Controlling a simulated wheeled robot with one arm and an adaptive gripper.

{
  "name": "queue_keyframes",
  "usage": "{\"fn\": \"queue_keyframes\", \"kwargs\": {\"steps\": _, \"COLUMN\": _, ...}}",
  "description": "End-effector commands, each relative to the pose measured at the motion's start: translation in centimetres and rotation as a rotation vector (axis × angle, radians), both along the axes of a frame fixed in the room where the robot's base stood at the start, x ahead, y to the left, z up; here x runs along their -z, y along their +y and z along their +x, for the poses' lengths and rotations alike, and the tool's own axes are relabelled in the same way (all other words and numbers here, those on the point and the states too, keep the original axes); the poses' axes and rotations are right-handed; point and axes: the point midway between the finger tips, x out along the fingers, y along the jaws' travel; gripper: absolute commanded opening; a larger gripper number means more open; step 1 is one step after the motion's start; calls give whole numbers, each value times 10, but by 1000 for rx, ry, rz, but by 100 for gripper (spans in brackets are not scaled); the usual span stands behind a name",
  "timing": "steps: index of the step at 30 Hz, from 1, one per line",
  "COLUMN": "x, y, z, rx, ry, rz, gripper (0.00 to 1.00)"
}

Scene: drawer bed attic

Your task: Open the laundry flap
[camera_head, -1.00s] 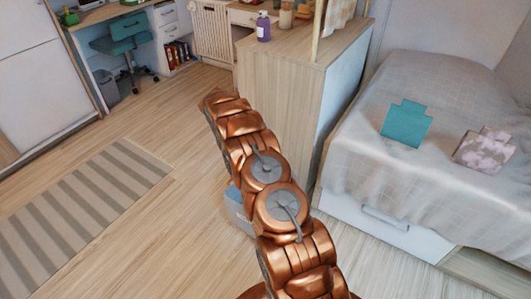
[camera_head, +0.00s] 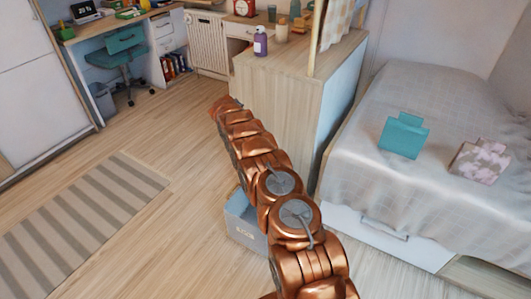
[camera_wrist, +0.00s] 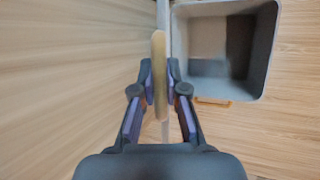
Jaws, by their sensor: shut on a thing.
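In the wrist view my gripper (camera_wrist: 160,82) is shut on a slim tan bar (camera_wrist: 159,48), which looks like the flap's handle. A broad wooden panel (camera_wrist: 70,70) fills the left side there, likely the flap's face. A pale strip runs beside the bar. In the head view my arm reaches toward the wooden cabinet (camera_head: 285,100) beside the bed. The gripper and the flap's front are hidden there behind the arm, so how far the flap stands open cannot be told.
A grey open bin (camera_wrist: 262,50) is close right of my gripper. A grey box (camera_head: 243,222) stands on the floor beside my arm. The bed (camera_head: 420,140) is at the right. A striped rug (camera_head: 85,215) and clear floor lie left. A purple bottle (camera_head: 261,42) stands on the cabinet.

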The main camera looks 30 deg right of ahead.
Motion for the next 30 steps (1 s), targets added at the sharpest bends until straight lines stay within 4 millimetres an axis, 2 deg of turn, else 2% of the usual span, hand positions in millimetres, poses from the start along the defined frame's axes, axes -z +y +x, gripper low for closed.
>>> {"fn": "queue_keyframes", "kwargs": {"steps": 8, "x": -1, "y": 1, "z": 1, "rx": -1, "ry": -3, "rz": 0, "gripper": 0}}
{"fn": "queue_keyframes", "kwargs": {"steps": 9, "x": -1, "y": 1, "z": 1, "rx": -1, "ry": -3, "rz": 0, "gripper": 13}}
{"fn": "queue_keyframes", "kwargs": {"steps": 17, "x": 0, "y": 0, "z": 0, "rx": 0, "ry": -1, "rz": 0, "gripper": 39}}
{"fn": "queue_keyframes", "kwargs": {"steps": 26, "x": -1, "y": 0, "z": 0, "rx": 0, "ry": -1, "rz": 0, "gripper": 39}}
{"fn": "queue_keyframes", "kwargs": {"steps": 30, "x": -10, "y": 5, "z": 3, "rx": -1, "ry": -3, "rz": 0, "gripper": 39}}
